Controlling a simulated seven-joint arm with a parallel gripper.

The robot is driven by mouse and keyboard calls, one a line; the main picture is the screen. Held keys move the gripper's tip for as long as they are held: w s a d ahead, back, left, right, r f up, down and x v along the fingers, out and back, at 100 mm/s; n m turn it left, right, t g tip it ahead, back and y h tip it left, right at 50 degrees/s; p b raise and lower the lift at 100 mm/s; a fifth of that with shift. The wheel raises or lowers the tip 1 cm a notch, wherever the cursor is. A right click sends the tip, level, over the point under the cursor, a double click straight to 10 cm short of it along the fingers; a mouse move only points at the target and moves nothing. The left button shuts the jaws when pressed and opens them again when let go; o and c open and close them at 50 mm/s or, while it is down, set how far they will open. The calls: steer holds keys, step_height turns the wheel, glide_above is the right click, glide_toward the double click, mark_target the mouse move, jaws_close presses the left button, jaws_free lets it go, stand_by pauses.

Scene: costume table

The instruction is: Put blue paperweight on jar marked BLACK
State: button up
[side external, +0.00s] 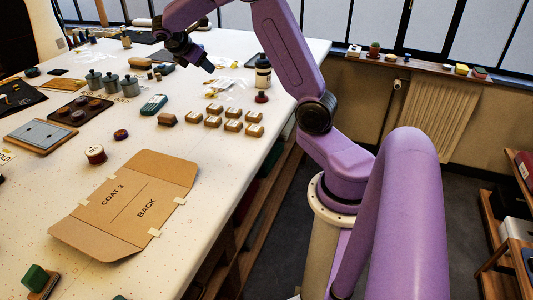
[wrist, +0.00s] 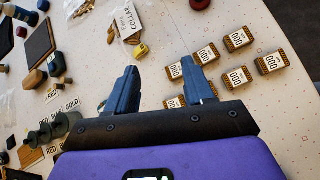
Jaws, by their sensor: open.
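My gripper (side external: 195,66) is above the far part of the table in the side view. In the wrist view its two blue fingers (wrist: 157,66) are apart with nothing between them. Several grey lidded jars (side external: 110,83) stand in a row, left of my gripper in the side view; in the wrist view the jars (wrist: 45,132) are at lower left.
Small labelled boxes (side external: 240,126) lie in rows, also right of the fingers in the wrist view (wrist: 237,40). A bag marked COLLAR (wrist: 126,21) lies ahead of the fingers. A cardboard pattern (side external: 130,205) covers the near table.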

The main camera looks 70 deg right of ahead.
steer(key=s+a+f+t+y, duration=0.1)
steer(key=s+a+y, duration=0.1)
steer(key=s+a, duration=0.35)
steer(key=s+a+t+y, duration=0.1)
steer(key=s+a, duration=0.1)
steer(key=a, duration=0.7)
steer(key=s+a+f+y, duration=0.1)
steer(key=s+a+y, duration=0.15)
steer(key=a, duration=0.45)
steer(key=s+a+f+y, duration=0.1)
steer(key=s+a, duration=0.1)
steer(key=s, duration=0.5)
steer(key=s+a+f+g+y, duration=0.1)
steer(key=s+a, duration=0.2)
steer(key=s, duration=0.5)
steer(key=s+a+f+m+y, duration=0.1)
steer(key=s+a+y, duration=0.1)
steer(key=s, duration=0.5)
steer(key=shift+s+a, duration=0.4)
steer(key=shift+a, duration=0.25)
